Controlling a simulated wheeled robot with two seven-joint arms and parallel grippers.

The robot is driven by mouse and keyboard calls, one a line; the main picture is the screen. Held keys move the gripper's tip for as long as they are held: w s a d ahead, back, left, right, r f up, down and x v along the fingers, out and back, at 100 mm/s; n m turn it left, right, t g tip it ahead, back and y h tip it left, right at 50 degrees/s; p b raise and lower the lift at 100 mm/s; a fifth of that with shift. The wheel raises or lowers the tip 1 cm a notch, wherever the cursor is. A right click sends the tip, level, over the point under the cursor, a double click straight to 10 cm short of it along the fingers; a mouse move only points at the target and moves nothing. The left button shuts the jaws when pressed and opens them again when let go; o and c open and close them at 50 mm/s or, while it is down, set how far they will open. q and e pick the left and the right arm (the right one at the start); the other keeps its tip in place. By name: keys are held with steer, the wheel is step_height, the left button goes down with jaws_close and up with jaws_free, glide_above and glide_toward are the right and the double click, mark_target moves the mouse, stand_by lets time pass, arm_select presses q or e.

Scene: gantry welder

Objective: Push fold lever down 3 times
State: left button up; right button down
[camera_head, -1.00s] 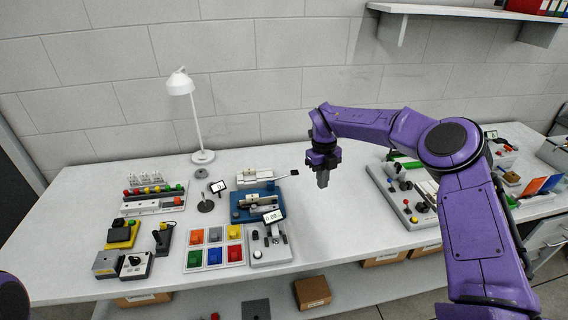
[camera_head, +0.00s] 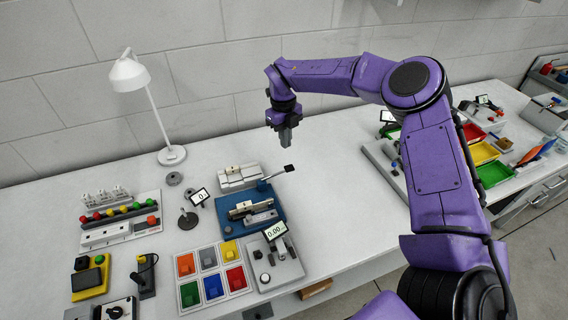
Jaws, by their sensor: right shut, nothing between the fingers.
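A lever with a thin pale rod and a black handle (camera_head: 288,169) sticks up and to the right from a blue bench device (camera_head: 240,229), which has a grey metal bed on top. I take it to be the fold lever; its handle is raised. My right gripper (camera_head: 285,142) is shut and empty, fingers pointing down. In the picture its fingertips are just above the black handle, with a small gap; the depth between them is hard to judge. A small display on a stand (camera_head: 199,197) left of the device seems to read 0. My left gripper is out of view.
A grey-white block (camera_head: 238,177) stands behind the blue device. A gauge with a display (camera_head: 276,231) and a tray of coloured squares (camera_head: 189,294) are in front. A white lamp (camera_head: 171,156) stands behind left. The tabletop right of the lever is clear.

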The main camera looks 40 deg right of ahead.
steer(key=s, duration=0.2)
steer(key=b, duration=0.4)
glide_above(288, 166)
steer(key=w, duration=0.2)
step_height(288, 166, down, 5)
steer(key=shift+s+f+b, duration=0.35)
steer(key=shift+s+f, duration=0.5)
steer(key=shift+s, duration=0.15)
steer(key=shift+w+f, duration=0.15)
steer(key=shift+w, duration=0.15)
steer(key=f+b, duration=0.2)
steer(key=f, duration=0.1)
steer(key=shift+s+f+b, duration=0.1)
steer(key=shift+s+b, duration=0.15)
steer(key=shift+b, duration=0.15)
steer(key=shift+w+f, duration=0.1)
steer(key=shift+f, duration=0.25)
steer(key=shift+r, duration=0.15)
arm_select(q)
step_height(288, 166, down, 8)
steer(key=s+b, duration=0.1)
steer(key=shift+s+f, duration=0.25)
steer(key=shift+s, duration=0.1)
arm_select(e)
steer(key=w+r, duration=0.4)
steer(key=r, duration=0.7)
steer(key=shift+w+r, duration=0.2)
steer(key=shift+r, duration=0.05)
